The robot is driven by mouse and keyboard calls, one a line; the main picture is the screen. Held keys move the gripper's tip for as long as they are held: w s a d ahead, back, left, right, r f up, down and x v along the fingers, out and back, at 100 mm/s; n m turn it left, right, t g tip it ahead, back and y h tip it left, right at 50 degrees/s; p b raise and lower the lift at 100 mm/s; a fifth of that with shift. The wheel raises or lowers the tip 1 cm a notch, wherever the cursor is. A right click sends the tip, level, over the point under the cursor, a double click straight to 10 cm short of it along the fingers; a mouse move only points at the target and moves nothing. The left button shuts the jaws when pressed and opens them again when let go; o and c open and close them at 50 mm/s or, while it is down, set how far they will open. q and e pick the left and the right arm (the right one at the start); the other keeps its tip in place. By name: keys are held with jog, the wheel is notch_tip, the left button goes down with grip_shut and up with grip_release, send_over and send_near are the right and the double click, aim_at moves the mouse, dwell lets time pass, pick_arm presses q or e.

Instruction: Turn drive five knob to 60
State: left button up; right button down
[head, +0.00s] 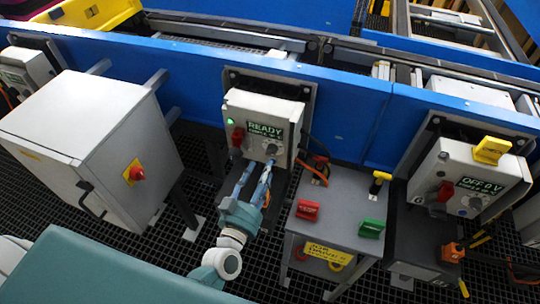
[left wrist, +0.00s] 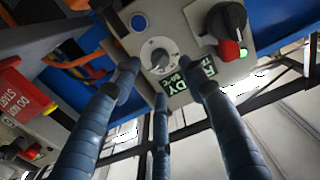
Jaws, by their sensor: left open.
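A white drive box (head: 262,112) hangs on the blue conveyor side. Its display (head: 264,131) reads READY above a smaller line too blurred to read. A grey knob (head: 271,149) sits below the display; in the left wrist view the knob (left wrist: 160,58) has a pale round dial behind it. I see no number five on the box. My left gripper (head: 259,170) is open just below the knob. In the left wrist view its fingers (left wrist: 160,78) spread around and short of the knob, apparently not touching it. My right gripper is not in view.
The box also bears a red-and-black switch (head: 238,136) and a lit green lamp (head: 230,122). An orange cable (head: 313,172) loops at its right.

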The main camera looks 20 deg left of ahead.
aim_at(271, 151)
pick_arm(q)
jog(key=w, duration=0.6)
jog(key=shift+w+d, duration=0.15)
jog(key=shift+w, duration=0.15)
jog(key=shift+f, duration=0.1)
grip_shut()
